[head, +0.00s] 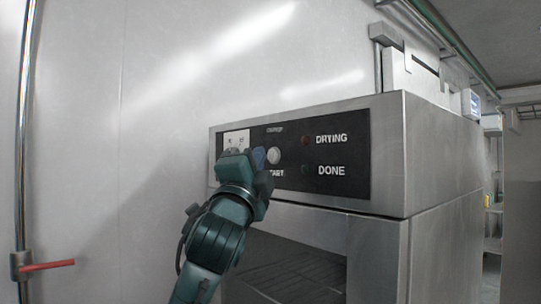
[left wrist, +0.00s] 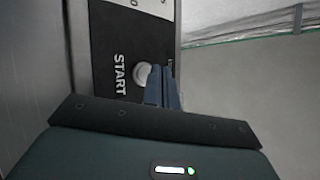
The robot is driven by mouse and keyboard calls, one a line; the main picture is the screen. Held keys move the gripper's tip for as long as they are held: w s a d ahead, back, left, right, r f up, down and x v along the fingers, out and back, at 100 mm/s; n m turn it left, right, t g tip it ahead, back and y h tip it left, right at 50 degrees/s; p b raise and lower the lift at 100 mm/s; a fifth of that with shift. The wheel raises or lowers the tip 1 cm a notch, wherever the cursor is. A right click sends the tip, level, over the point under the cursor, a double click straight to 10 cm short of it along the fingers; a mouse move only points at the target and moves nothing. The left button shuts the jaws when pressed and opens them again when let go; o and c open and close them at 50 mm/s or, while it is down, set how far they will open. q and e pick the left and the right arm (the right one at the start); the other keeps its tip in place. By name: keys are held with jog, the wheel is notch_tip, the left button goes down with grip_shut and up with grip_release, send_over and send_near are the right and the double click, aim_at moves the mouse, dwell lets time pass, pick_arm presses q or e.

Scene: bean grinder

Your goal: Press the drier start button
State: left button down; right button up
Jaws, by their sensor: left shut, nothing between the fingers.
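The drier (head: 420,150) is a steel box with a black control panel (head: 345,153) on its front. The round whitish start button (head: 274,155) sits on the panel above the partly covered START label. The button also shows in the left wrist view (left wrist: 141,73), beside the START lettering. My left gripper (head: 259,157) is shut and empty, with its blue fingers just left of the button. In the left wrist view the fingers (left wrist: 162,86) are right beside the button; I cannot tell whether they touch it. My right gripper is in neither view.
An opening (head: 285,265) lies below the panel. A pipe with a red handle (head: 47,265) runs along the left wall.

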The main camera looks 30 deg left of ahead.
pick_arm(q)
jog(key=shift+w+d, duration=0.1)
jog(key=shift+w, duration=0.15)
jog(key=shift+w+d, duration=0.15)
jog(key=shift+w, duration=0.3)
dwell(0.6)
dwell(0.4)
jog(key=shift+s+a+p, duration=0.3)
jog(key=shift+s+p, duration=0.05)
jog(key=shift+s, duration=0.45)
jog(key=s, duration=0.1)
jog(key=s+a, duration=0.1)
jog(key=s, duration=0.1)
jog(key=s+a, duration=0.1)
jog(key=shift+s, duration=0.35)
jog(key=shift+f, duration=0.1)
dwell(0.4)
